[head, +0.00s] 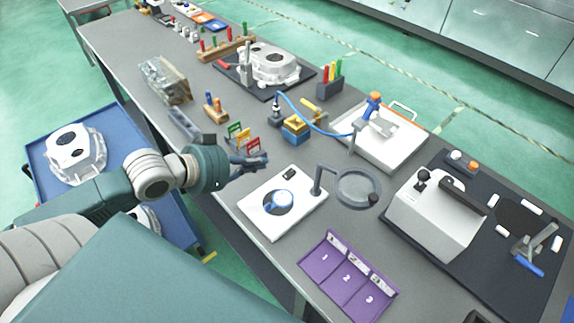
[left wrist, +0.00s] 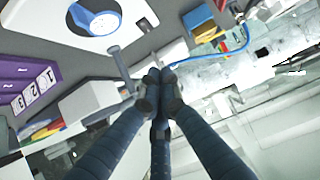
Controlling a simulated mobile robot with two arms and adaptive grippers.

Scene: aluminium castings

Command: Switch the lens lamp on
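The lens lamp has a round, grey-rimmed lens (head: 357,188) on a grey post and arm (head: 318,180). It stands at the right edge of a white base plate (head: 310,203). A small black switch (head: 289,174) sits on the plate's far part; whether it is on or off cannot be told. In the left wrist view the black switch (left wrist: 144,25) and post (left wrist: 120,68) show at upper middle. My left gripper (head: 264,160) is above the table, just beyond the plate and left of the switch, apart from it. Its fingers (left wrist: 157,82) are together and empty. My right gripper is not in view.
A blue-rimmed round part (head: 278,202) lies on the plate. Colored clips (head: 243,138) stand close to my left gripper. A purple numbered tray (head: 345,278) is in front, and a white machine block (head: 436,213) is right. A blue cable (head: 316,128) runs behind.

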